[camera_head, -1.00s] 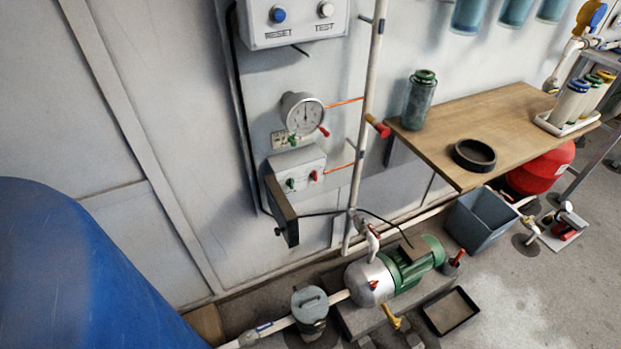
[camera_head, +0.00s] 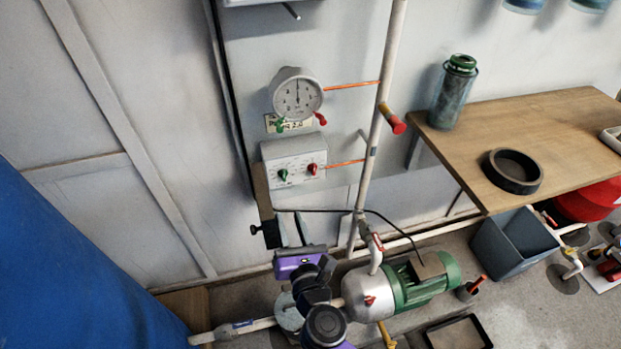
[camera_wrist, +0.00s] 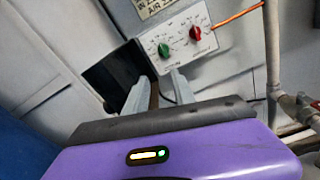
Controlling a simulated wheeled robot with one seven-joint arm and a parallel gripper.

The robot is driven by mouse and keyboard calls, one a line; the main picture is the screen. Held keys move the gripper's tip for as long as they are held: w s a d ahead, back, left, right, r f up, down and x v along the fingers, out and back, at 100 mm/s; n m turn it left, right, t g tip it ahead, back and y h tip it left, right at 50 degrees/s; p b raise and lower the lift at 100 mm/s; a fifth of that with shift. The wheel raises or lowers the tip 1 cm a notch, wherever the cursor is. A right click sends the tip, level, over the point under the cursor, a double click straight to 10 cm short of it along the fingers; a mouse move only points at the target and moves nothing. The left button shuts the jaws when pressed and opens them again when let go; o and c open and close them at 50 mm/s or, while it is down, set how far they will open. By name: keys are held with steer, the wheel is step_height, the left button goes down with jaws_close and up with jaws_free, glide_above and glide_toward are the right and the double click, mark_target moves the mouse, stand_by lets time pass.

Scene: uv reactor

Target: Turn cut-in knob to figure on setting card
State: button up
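A white control box (camera_head: 294,153) on the wall carries a green knob (camera_head: 283,175) on its left and a red knob (camera_head: 312,169) on its right. The wrist view also shows the green knob (camera_wrist: 163,50) and the red knob (camera_wrist: 195,33), with dial marks around them; I cannot read which is cut-in.
A dark flat box (camera_wrist: 115,72) sits at the lower left of the control box, close to my gripper. A vertical pipe (camera_head: 377,130) with a red-tipped stub (camera_head: 397,125) stands to the right. A green pump motor (camera_head: 425,280) is on the floor; a wooden shelf (camera_head: 545,125) is at right.

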mark_target(284, 176)
steer(key=shift+w+a+r+n+t+b, duration=0.1)
steer(key=shift+w+a+r+n+b, duration=0.25)
steer(key=shift+w, duration=1.6)
steer(key=shift+w+a+r+n+t+b, duration=0.15)
steer(key=shift+w+n+b, duration=0.35)
steer(key=shift+w, duration=1.45)
steer(key=shift+w+a+r+n+t+b, duration=0.1)
steer(key=shift+w+a+r+n+b, duration=0.35)
steer(key=shift+w, duration=1.5)
steer(key=shift+d+f, duration=0.1)
steer(key=shift+d, duration=0.05)
jaws_close()
